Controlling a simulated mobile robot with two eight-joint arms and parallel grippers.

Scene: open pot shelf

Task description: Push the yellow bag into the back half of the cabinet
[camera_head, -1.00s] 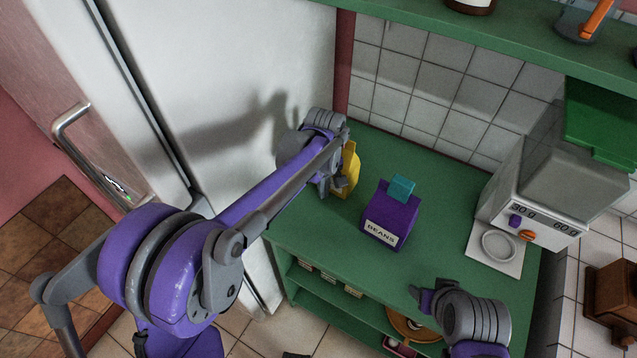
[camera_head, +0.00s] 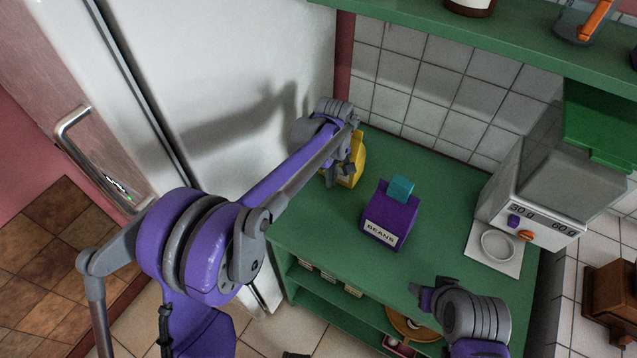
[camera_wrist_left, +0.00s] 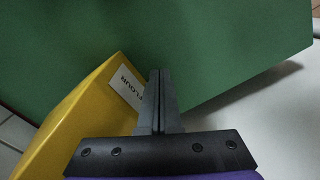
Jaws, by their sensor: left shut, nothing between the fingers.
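The yellow bag (camera_head: 357,158) stands on the green top of the cabinet (camera_head: 330,220), near the back left corner by the tiled wall. My left gripper (camera_head: 331,181) is at its left front side and hides part of it in the head view. In the left wrist view the yellow bag (camera_wrist_left: 85,115), with a white label reading "FLOUR", lies right beside the shut, empty fingers (camera_wrist_left: 158,102). I cannot tell whether they touch it. My right gripper (camera_head: 418,293) is over the cabinet's front edge; its fingers are too small to judge.
A purple "BEANS" bag (camera_head: 390,220) with a teal top stands to the right of the yellow bag. A white scale (camera_head: 528,205) stands at the right end. A white fridge-like panel (camera_head: 230,90) borders the left side. A green shelf (camera_head: 480,36) hangs above. Green surface between the bags is clear.

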